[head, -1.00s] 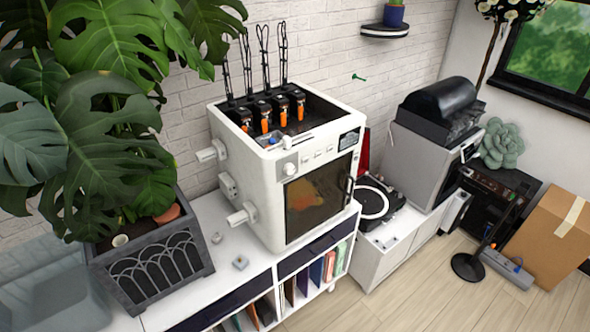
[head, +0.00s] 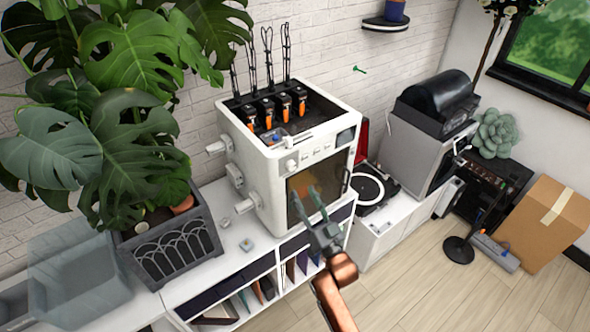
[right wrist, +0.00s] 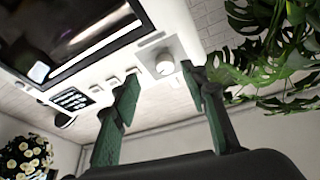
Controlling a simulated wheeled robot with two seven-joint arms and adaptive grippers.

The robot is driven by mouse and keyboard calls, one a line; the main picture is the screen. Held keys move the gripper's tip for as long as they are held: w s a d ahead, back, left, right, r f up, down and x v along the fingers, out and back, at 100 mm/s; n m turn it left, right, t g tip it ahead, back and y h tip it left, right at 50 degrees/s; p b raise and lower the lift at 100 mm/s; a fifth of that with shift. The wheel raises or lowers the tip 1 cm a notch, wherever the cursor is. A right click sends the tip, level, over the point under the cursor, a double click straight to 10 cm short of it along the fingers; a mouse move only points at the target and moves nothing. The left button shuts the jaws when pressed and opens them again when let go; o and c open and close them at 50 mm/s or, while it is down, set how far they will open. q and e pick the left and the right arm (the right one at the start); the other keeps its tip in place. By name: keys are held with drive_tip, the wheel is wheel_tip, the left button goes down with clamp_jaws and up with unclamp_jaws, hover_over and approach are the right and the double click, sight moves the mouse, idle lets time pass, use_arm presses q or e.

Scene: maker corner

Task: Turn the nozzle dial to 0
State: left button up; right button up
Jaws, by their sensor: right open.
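The white 3D printer (head: 262,180) stands on the white shelf unit. Its nozzle dial (head: 290,165) is a round white knob at the left of the front panel, above the window. The dial also shows in the right wrist view (right wrist: 166,66), where it appears between my fingers and beyond them. My right gripper (head: 308,198) is open and empty in front of the printer's window, lower than the dial in the head view. Its green-lined fingers (right wrist: 160,85) look apart from the dial. The dial's markings are too small to read. My left gripper is not in view.
Small buttons (head: 316,152) and a dark display (head: 345,136) sit right of the dial. Grey-white spools or knobs (head: 246,205) stick out of the printer's left side. A large potted plant (head: 165,240) stands at left, a turntable (head: 372,190) at right. The floor in front is clear.

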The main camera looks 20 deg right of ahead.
sight(292, 169)
drive_tip(key=w+r, duration=0.1)
drive_tip(key=w, duration=0.1)
drive_tip(key=w+r, duration=0.1)
drive_tip(key=w+a+r+p, duration=0.1)
drive_tip(key=w+r, duration=0.1)
drive_tip(key=shift+w+a, duration=0.1)
drive_tip(key=shift+w, duration=0.2)
drive_tip(key=shift+w+a+r, duration=0.1)
drive_tip(key=shift+w+r, duration=0.1)
drive_tip(key=shift+w, duration=0.45)
drive_tip(key=shift+c, duration=0.3)
clamp_jaws()
